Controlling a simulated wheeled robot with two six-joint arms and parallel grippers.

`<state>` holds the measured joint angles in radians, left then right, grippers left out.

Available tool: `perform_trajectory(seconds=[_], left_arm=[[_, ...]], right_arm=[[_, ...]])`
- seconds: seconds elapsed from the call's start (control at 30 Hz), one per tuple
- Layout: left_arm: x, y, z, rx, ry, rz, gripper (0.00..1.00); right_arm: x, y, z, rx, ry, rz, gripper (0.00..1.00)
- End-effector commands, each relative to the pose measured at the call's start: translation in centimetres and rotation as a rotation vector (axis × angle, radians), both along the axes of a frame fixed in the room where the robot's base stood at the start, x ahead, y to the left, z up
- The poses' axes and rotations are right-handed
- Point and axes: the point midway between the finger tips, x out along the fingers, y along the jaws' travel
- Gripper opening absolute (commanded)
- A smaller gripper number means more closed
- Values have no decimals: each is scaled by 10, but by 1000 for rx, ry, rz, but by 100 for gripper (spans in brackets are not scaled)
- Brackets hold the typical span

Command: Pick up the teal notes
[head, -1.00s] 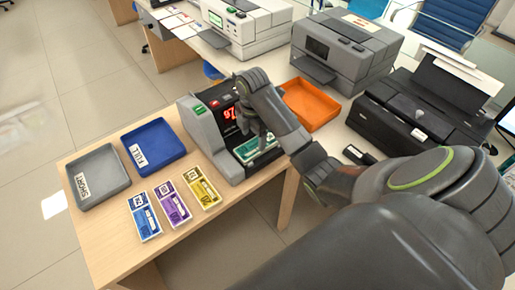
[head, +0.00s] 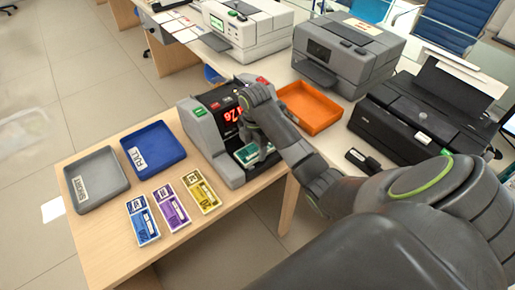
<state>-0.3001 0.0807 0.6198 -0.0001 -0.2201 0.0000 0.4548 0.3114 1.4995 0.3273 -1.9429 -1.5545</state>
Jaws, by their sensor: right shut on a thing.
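The teal notes (head: 246,154) are a banded bundle at the front of the grey counting machine (head: 207,133), below its red lit display. My right gripper (head: 256,146) reaches down over them from the right and is shut on them. The fingers and wrist hide part of the bundle and of the machine's tray. I cannot tell whether the bundle still touches the tray. My left gripper is not in view.
Blue, purple and yellow note bundles (head: 172,206) lie in a row on the wooden counter. A grey tray (head: 97,205) and a blue tray (head: 178,166) stand at left. An orange tray (head: 318,130) is behind my right arm. Printers fill the back right.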

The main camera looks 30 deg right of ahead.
Motion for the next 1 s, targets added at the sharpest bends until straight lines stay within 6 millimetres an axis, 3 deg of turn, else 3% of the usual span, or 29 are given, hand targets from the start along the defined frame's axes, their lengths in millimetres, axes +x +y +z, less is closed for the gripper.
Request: perform_trajectory(seconds=[0.17,0.37,0.8,1.0], left_arm=[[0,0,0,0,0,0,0],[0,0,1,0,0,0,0],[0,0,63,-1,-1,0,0],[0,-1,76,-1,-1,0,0]], right_arm=[[0,0,5,0,-1,0,30],[1,0,29,-1,-5,1,30],[0,0,88,1,0,0,30],[0,0,100,1,0,0,30]])
